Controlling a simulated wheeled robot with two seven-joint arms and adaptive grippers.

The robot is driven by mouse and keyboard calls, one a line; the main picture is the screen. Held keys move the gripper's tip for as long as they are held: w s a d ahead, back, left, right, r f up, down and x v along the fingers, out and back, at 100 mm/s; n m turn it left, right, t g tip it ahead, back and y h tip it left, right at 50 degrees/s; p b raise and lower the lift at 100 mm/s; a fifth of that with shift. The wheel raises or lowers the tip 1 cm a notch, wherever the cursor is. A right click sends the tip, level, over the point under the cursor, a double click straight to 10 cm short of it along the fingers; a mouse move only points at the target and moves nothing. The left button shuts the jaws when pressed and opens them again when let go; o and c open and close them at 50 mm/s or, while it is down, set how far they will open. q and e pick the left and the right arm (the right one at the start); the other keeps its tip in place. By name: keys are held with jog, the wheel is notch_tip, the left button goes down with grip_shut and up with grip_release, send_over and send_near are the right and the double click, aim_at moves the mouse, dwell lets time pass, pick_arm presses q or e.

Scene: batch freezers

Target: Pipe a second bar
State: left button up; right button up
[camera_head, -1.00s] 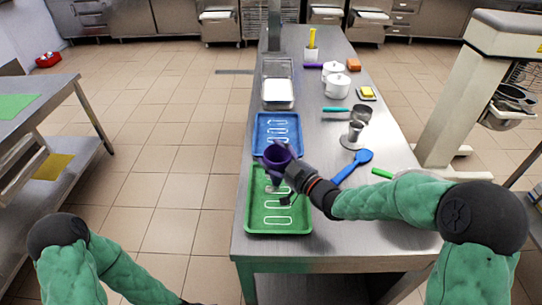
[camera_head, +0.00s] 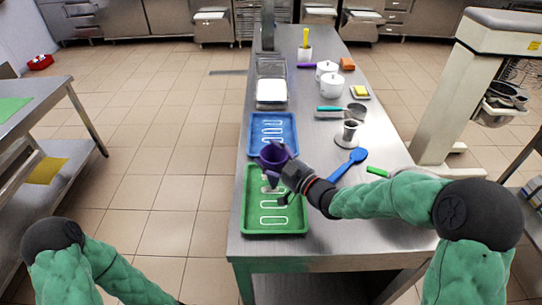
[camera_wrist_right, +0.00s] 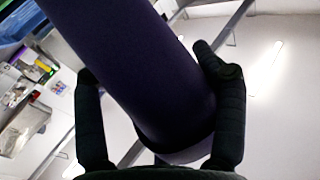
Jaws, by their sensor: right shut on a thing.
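My right gripper (camera_head: 284,171) is shut on a dark purple funnel-like piping tool (camera_head: 273,156), held above the far end of the green tray. In the right wrist view the purple body (camera_wrist_right: 140,70) lies between both fingers. The green tray (camera_head: 298,226) has white bar outlines, and whitish material shows beneath the tool at its far outline. The blue tray (camera_head: 292,122) behind it has similar outlines. The tool hides part of both trays. My left arm shows at the lower left; its gripper is out of the picture.
A blue spoon (camera_head: 356,157), a metal cup (camera_head: 349,132) and a green-handled item (camera_head: 377,171) lie right of the trays. White pots (camera_head: 332,85) and a metal container (camera_head: 271,90) stand farther back. Floor lies open left of the steel table (camera_head: 330,245).

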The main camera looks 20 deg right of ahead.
jog(key=shift+d, duration=0.1)
jog(key=shift+s+d, duration=0.15)
jog(key=shift+d, duration=0.4)
jog(key=shift+s+d, duration=0.15)
jog(key=shift+d, duration=0.35)
jog(key=shift+r, duration=0.15)
dwell(0.5)
jog(key=shift+r+p, duration=1.5)
jog(key=shift+r, duration=0.7)
jog(key=shift+f, duration=0.1)
